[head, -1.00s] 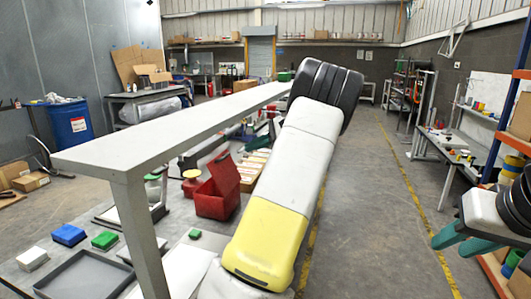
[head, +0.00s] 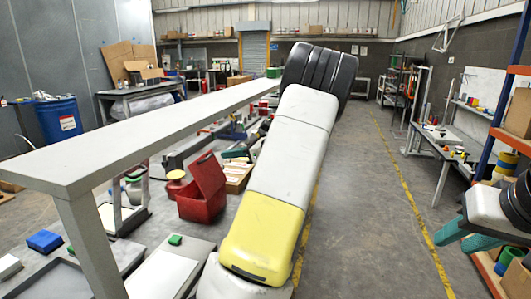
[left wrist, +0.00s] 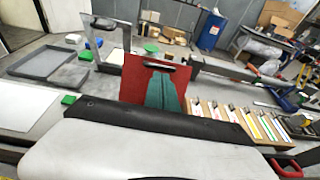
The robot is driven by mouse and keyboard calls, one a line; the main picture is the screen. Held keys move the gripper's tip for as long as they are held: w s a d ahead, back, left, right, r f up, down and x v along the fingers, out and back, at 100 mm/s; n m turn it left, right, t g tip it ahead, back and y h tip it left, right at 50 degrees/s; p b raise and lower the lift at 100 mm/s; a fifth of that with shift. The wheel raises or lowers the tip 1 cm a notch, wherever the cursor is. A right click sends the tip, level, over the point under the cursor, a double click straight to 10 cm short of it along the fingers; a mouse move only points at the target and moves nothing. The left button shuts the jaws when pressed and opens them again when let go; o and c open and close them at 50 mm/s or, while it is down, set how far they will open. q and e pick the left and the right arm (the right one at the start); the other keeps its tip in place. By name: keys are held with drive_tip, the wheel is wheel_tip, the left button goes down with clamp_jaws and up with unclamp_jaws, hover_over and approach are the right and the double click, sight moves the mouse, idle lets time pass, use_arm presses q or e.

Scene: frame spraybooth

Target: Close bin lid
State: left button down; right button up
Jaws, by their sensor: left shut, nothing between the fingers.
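The red bin (head: 198,208) stands on the bench in the head view, left of my left arm. Its red lid (head: 207,175) is raised, tilted up from the bin. In the left wrist view the lid (left wrist: 133,78) stands up with a black handle (left wrist: 168,66) near its top edge. My left gripper (left wrist: 166,92) has its teal fingers together and empty, in front of the lid; whether they touch it I cannot tell. In the head view its tip (head: 235,153) shows just right of the lid. My right gripper (head: 462,240) is open and empty at the right edge.
A grey overhead beam (head: 140,135) and its post cross the left of the head view. A row of coloured files (left wrist: 240,120) lies right of the lid in the wrist view. A grey tray (left wrist: 50,62) and a green block (left wrist: 68,100) are at left.

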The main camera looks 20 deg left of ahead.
sight(210, 156)
use_arm(q)
drive_tip(key=shift+x, duration=2.35)
drive_tip(key=shift+a, duration=0.1)
